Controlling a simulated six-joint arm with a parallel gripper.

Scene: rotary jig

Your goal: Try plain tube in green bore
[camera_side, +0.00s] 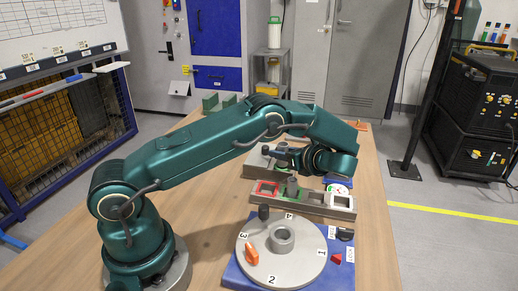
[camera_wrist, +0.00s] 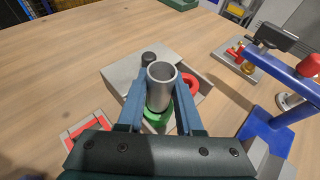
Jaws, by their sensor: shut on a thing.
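The plain tube (camera_wrist: 161,88) is a grey, open-topped cylinder, seen from above in the wrist view. My gripper (camera_wrist: 160,100) is shut on it, with one blue finger on each side. The green bore (camera_wrist: 155,118) shows as a green ring around the lower part of the tube, in a grey block (camera_wrist: 122,72). The tube looks lined up with the green ring, but its lower end is hidden, so I cannot tell how deep it sits. A red ring (camera_wrist: 192,84) lies right of the tube on the same block. In the side view my wrist hides much of the grip.
A dark knob (camera_wrist: 148,58) stands on the block behind the tube. A red square frame (camera_wrist: 84,131) is at left. A blue-armed fixture (camera_wrist: 290,75) stands at right. The numbered turntable (camera_side: 258,270) sits in front on a blue base. The table's left side is clear.

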